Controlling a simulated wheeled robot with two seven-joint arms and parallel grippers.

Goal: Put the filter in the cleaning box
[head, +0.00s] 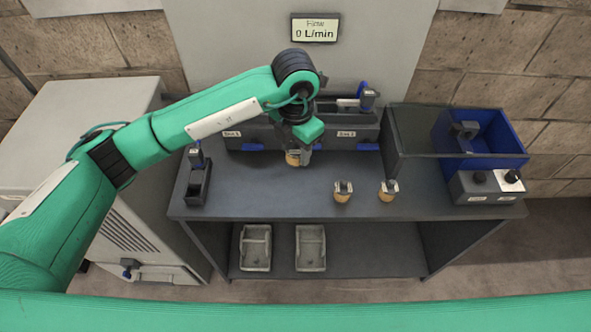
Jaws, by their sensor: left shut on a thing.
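My left gripper (300,150) is shut on a tan, round piece that looks like the filter (292,158), just above or at the dark bench top; I cannot tell if it touches. The gripper hides most of it. Two similar tan pieces with dark grey tops, one (342,196) and another (387,195), stand upright on the bench to the right of the gripper. A blue open box (509,141), which may be the cleaning box, stands at the bench's right end. A dark fitting (465,131) shows inside it. My right gripper is not in view.
A dark housing with labels (345,134) runs along the back of the bench (260,200). A small dark holder (196,185) stands at the left. A control box with knobs (486,187) sits before the blue box. Two grey trays (256,248) are on the lower shelf.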

